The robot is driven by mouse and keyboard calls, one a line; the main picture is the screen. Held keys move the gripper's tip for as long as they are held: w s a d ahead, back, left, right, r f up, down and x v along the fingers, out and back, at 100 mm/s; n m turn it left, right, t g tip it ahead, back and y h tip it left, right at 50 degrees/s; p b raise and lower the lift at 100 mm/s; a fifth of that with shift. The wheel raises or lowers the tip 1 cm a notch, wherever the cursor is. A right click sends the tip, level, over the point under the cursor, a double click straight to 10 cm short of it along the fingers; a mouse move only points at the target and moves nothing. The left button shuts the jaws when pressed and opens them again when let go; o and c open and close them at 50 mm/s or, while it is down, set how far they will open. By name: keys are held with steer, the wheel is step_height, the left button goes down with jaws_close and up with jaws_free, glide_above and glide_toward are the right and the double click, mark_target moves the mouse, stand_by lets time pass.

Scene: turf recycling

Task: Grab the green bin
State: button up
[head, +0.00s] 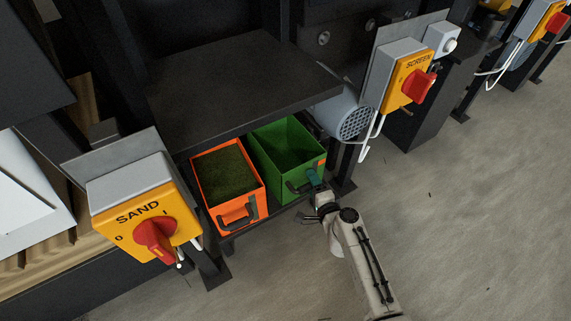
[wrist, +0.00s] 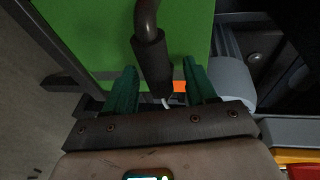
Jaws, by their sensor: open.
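The green bin (head: 310,168) stands on a low dark shelf and looks empty inside. Its dark handle (head: 293,188) is on its front face. My gripper (head: 314,178) is at the right part of the bin's front, close to the handle. In the wrist view, the green bin (wrist: 95,35) fills the upper middle, and the handle (wrist: 151,55) lies between the two green fingers of my gripper (wrist: 160,85). The fingers are open, with a gap on each side of the handle. I cannot tell whether anything touches.
An orange bin (head: 236,213) holding green turf-like material stands directly left of the green bin. A dark plate (head: 235,80) overhangs behind both. A SAND switch box (head: 130,205) is at left, a SCREEN switch box (head: 405,78) at right. Concrete floor (head: 460,200) is clear at right.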

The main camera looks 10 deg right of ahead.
steer(key=shift+c, duration=0.5)
jaws_close()
